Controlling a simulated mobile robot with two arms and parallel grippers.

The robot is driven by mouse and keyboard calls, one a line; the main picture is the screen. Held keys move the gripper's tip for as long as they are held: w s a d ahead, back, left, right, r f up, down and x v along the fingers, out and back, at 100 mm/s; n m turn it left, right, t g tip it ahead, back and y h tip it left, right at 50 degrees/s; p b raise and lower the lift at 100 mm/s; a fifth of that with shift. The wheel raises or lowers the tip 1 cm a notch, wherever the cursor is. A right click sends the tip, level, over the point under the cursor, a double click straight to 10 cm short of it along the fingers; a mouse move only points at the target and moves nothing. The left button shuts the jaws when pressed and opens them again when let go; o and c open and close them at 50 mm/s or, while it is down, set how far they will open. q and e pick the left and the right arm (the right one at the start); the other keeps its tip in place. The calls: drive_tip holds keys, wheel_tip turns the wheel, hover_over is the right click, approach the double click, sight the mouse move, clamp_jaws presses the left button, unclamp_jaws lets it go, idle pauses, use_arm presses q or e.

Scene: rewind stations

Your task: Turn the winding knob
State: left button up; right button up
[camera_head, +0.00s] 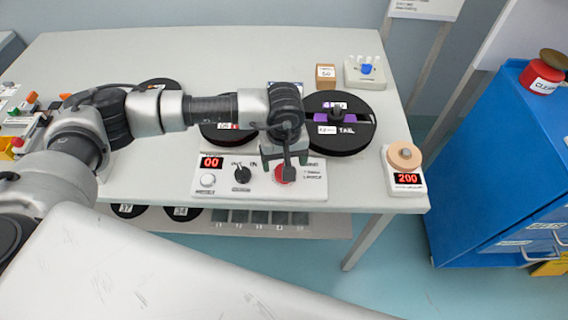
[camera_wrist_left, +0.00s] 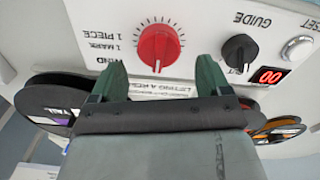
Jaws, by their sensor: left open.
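The red winding knob (camera_head: 281,175) is on the front panel of the white rewind station (camera_head: 225,190), partly hidden by my left gripper (camera_head: 287,172) in the head view. In the left wrist view the ribbed red knob (camera_wrist_left: 158,45) shows whole, with a white mark at its edge and "WIND" printed beside it. My left gripper (camera_wrist_left: 160,78) is open, its green fingers spread. The knob appears ahead of the fingertips, in line with the gap between them. I cannot tell how far apart they are. My right gripper is not in view.
A black guide knob (camera_head: 242,174), a white button (camera_head: 207,180) and a red "00" display (camera_head: 212,162) share the panel. Black reels sit behind, one labelled TAIL (camera_head: 345,140). A scale reading 200 (camera_head: 407,180) stands right. A blue cabinet (camera_head: 490,150) is beside the table.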

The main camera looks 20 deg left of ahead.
sight(277, 171)
use_arm(q)
drive_tip(key=shift+f, duration=1.75)
drive_tip(key=c, duration=0.9)
